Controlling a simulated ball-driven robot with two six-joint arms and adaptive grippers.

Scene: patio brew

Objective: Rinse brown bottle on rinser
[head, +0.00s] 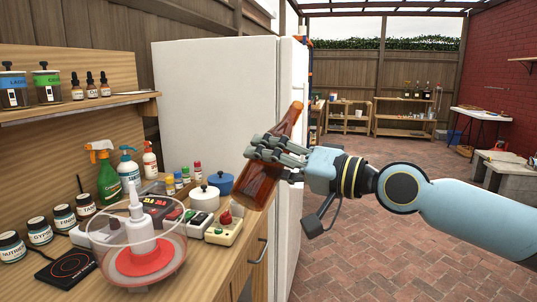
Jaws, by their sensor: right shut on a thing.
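The brown glass bottle (262,184) is held in my right gripper (268,150), which is shut around its middle. The bottle is tilted, its neck up and to the right and its base low, in front of the white fridge and beside the bench's right edge. The rinser (141,262) stands at the front of the wooden bench, a clear bowl with a red base and a white upright nozzle. The bottle is apart from it, to the right and higher in the picture. My left gripper is not in view.
The bench (232,270) is crowded behind the rinser with spray bottles (109,178), small jars, a white pot (205,198), a blue pot (221,182) and boxes with switches. A white fridge (222,100) stands behind. The brick floor (400,250) to the right is open.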

